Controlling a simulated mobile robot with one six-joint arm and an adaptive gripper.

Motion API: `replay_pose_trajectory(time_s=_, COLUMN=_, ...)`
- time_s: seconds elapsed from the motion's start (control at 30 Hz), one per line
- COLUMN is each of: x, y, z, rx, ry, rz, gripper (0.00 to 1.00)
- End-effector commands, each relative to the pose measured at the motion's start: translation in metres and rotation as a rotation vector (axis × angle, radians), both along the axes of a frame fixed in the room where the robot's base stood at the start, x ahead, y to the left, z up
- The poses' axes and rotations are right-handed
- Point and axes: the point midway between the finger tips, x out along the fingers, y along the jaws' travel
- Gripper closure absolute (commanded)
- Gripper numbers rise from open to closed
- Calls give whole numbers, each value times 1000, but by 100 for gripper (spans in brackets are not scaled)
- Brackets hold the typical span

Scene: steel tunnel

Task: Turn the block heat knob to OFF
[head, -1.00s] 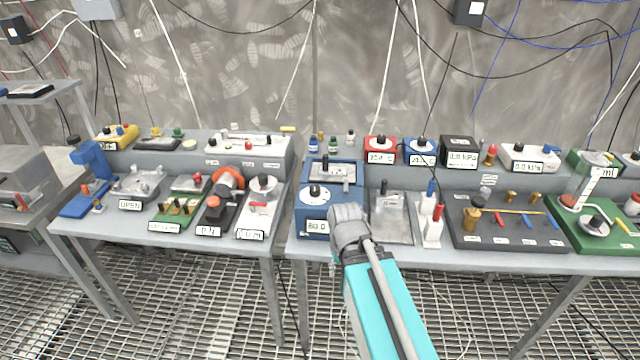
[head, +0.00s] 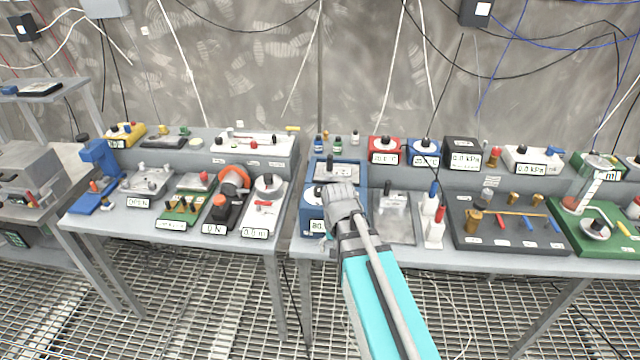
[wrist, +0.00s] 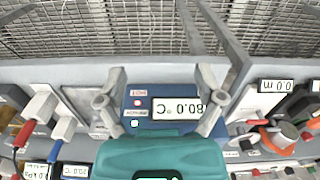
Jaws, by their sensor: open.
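The blue block heater (head: 308,222) stands at the left front of the right-hand table. Its white knob (head: 316,190) with a black middle shows on its sloping face, partly covered by my gripper. Its display reads about 80 and is partly hidden in the head view. In the wrist view the heater's display (wrist: 177,108) appears upside down and reads 80.0 °C, between my fingers. My gripper (head: 340,192) is open and empty, in front of the heater's right part. In the wrist view its two fingers (wrist: 162,92) stand apart; the knob is not visible there.
A grey metal plate (head: 397,228) lies right of the heater, with red and white and blue and white parts (head: 434,232) beyond it. Small bottles (head: 337,144) stand behind.

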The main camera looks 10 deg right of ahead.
Motion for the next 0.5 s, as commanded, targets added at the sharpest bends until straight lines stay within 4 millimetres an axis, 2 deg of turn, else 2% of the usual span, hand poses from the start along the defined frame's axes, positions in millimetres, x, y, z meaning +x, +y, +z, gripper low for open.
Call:
replay_pose_trajectory(time_s=0.03, x=19, y=0, z=17, rx=0, ry=0, rz=-60, gripper=13)
replay_pose_trajectory(time_s=0.5, x=152, y=-1, z=102, rx=1, ry=-1, rz=-790, gripper=13)
